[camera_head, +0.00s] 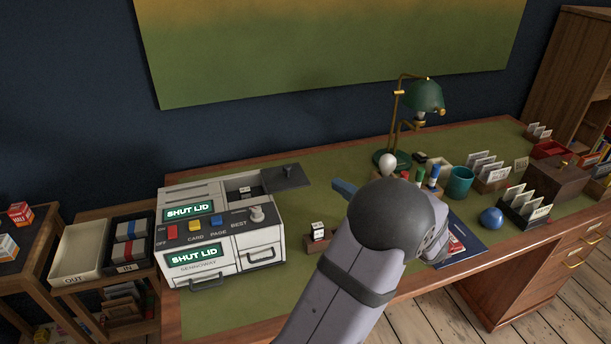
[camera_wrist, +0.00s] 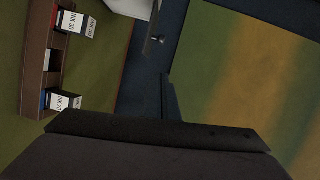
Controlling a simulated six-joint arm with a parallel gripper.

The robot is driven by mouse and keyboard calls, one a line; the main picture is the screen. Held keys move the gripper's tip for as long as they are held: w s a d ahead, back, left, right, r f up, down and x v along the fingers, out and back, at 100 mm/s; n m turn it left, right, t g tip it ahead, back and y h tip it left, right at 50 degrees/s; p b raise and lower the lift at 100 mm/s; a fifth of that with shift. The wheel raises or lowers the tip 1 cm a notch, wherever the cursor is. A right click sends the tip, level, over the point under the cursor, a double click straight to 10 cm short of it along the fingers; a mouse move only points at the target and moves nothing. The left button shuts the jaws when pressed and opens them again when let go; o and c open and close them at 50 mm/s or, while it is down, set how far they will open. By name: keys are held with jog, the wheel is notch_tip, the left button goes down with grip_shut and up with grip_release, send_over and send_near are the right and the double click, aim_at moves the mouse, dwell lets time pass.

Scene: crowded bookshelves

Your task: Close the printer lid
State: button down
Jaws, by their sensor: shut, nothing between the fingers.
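The white printer (camera_head: 220,235) stands on the left part of the desk, and its two displays read "SHUT LID". Its dark grey lid (camera_head: 287,177) is open, sticking out to the right of the dark opening (camera_head: 246,188), with a small knob on it. In the wrist view the lid's edge (camera_wrist: 153,30) and knob show at the top, beside a white corner of the printer (camera_wrist: 128,5). My gripper (camera_head: 342,187) is shut and empty, right of the lid and apart from it. In the wrist view its narrow tip (camera_wrist: 170,95) points toward the lid's side.
A wooden rack (camera_head: 318,243) with ink boxes stands right of the printer, partly hidden by my arm. Green desktop is bare between printer and rack.

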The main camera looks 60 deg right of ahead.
aim_at(273, 188)
jog(key=p+x, duration=0.1)
jog(key=x, duration=0.3)
jog(key=a+p+x, duration=0.1)
jog(key=x, duration=0.3)
jog(key=w+a+p+x, duration=0.1)
jog(key=p+x, duration=0.1)
jog(key=x, duration=0.2)
jog(key=shift+w, duration=0.1)
jog(key=shift+w+a+f, duration=0.2)
jog(key=shift+w, duration=0.3)
jog(key=w+a+b, duration=0.5)
jog(key=shift+f, duration=0.15)
jog(key=shift+w+a+b, duration=0.35)
jog(key=shift+a+b, duration=0.05)
jog(key=shift+r, duration=0.2)
